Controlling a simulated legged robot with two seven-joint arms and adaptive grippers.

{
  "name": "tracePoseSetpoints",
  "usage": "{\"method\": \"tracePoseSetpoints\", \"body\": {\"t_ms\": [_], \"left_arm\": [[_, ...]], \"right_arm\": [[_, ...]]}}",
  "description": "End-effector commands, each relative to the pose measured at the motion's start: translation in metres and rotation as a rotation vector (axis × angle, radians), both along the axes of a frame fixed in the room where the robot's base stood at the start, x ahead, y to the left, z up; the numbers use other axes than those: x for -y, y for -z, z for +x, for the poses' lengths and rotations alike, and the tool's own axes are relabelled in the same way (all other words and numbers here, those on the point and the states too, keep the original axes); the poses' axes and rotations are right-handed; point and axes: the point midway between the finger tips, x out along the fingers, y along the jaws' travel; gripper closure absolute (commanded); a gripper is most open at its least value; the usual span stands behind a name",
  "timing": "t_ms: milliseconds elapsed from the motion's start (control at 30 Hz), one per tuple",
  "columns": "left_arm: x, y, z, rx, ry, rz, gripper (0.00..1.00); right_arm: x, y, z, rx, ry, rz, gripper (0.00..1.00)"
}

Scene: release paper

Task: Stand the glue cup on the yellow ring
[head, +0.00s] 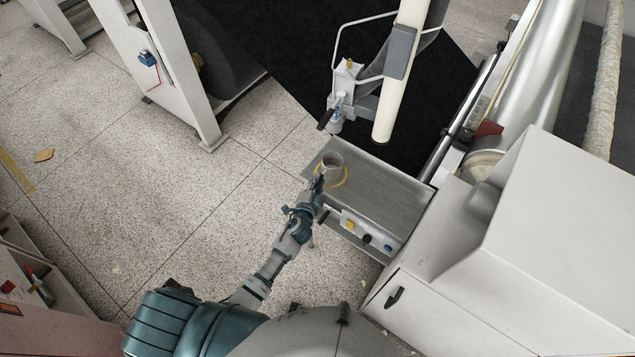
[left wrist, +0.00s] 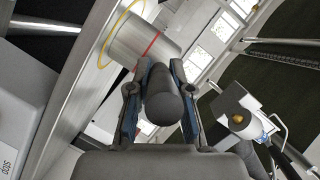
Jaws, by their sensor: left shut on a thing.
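The glue cup (head: 332,161) is a grey metal cup over the far left part of the yellow ring (head: 345,179) on the steel table. In the left wrist view the cup (left wrist: 146,42) shows a red line on its side and a dark rounded handle (left wrist: 163,98). My left gripper (head: 319,184) is shut on this handle, with one finger on either side. The cup's base faces the yellow ring (left wrist: 112,30) and is close to the table. I cannot tell whether it touches. My right gripper is not in view.
The steel table (head: 385,195) has free room right of the ring. A control panel (head: 367,233) with knobs is on its front. A white roller (head: 395,85) and a small bottle-like device (head: 336,118) stand behind. A large white cabinet (head: 510,250) is at the right.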

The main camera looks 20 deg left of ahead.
Motion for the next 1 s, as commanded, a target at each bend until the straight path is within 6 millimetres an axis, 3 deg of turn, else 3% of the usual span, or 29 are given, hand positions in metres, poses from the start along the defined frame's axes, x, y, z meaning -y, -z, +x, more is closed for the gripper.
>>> {"method": "tracePoseSetpoints", "body": {"t_ms": [133, 167, 233, 267, 633, 1000], "left_arm": [[0.000, -0.001, 0.000, 0.001, -0.001, 0.000, 1.00], [0.000, 0.000, -0.001, -0.003, 0.000, 0.001, 0.75], [0.000, 0.000, -0.001, -0.003, 0.000, 0.001, 0.58], [0.000, 0.000, -0.001, -0.003, 0.000, 0.001, 0.55], [0.000, -0.001, -0.007, -0.003, -0.001, 0.000, 0.55], [-0.001, -0.016, -0.082, -0.004, 0.000, 0.000, 0.55]], "right_arm": [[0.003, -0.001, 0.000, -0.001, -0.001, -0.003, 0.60], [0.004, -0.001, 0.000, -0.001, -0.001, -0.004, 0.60], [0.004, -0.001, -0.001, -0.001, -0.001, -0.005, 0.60], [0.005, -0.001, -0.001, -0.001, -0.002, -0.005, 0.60], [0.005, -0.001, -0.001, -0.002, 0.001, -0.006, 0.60], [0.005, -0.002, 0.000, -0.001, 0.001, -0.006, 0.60]]}}
